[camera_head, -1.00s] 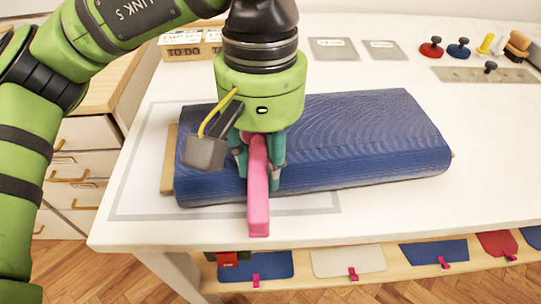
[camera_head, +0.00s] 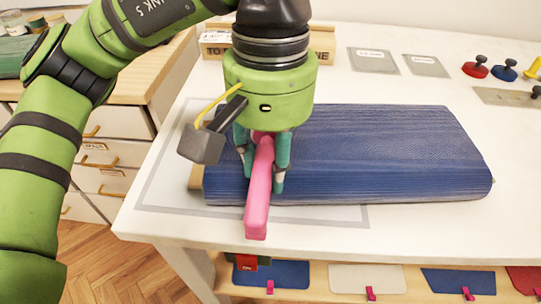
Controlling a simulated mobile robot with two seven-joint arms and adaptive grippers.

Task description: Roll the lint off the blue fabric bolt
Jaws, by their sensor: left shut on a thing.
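The blue fabric bolt (camera_head: 390,150) lies flat across the white table, its long side running left to right. My left gripper (camera_head: 262,172) points down over the bolt's left end and is shut on a pink handle (camera_head: 258,205), which looks like the lint roller's. The handle sticks out toward the table's front edge. The roller's head is hidden behind my gripper, so I cannot tell whether it touches the cloth. Single lint pieces are too small to make out. My right gripper is not in view.
A wooden TO DO box (camera_head: 322,45) stands at the back. Fabric swatches with pink clips hang on a lower shelf (camera_head: 320,275). The table front is clear.

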